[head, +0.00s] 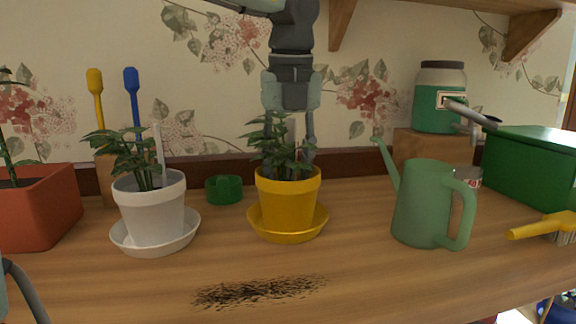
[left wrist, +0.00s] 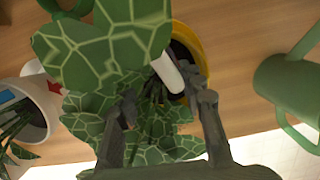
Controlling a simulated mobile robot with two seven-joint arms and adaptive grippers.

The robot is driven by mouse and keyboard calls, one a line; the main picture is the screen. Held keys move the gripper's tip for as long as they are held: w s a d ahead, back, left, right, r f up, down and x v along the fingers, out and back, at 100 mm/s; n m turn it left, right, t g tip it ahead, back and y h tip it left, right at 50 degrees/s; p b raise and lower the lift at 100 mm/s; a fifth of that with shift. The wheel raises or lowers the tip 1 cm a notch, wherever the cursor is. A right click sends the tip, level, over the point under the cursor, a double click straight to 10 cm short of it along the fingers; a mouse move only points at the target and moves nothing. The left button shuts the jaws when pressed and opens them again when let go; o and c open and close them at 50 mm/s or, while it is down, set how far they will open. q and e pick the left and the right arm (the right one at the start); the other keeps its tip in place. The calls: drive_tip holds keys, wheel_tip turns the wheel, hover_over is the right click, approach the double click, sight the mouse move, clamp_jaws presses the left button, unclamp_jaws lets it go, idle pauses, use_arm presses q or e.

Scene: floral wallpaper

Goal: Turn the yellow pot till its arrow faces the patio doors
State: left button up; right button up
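The yellow pot (head: 288,203) stands upright on a yellow saucer (head: 256,222) at the middle of the wooden bench, with a leafy plant (head: 277,147) in it. No arrow shows on the side of the pot facing the head camera. My left gripper (head: 290,150) points down over the pot among the leaves. In the left wrist view the left gripper (left wrist: 165,100) has its fingers apart, with leaves between them and a white plant label (left wrist: 168,72) close by. The yellow rim (left wrist: 190,38) shows beyond; leaves hide whether the fingers touch the pot. The patio doors are not identifiable.
A white pot (head: 152,213) on a saucer stands left, with a small green pot (head: 224,189) behind. A green watering can (head: 424,210) stands right. A terracotta planter (head: 40,205), green box (head: 535,165) and yellow-handled brush (head: 545,227) flank them. Spilled soil (head: 258,292) lies in front.

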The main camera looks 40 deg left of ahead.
use_arm(q)
drive_tip(key=shift+f, duration=0.1)
wheel_tip(320, 180, up, 12)
drive_tip(key=s+d, duration=0.1)
drive_tip(key=shift+s+d, duration=0.15)
idle(0.4)
idle(1.0)
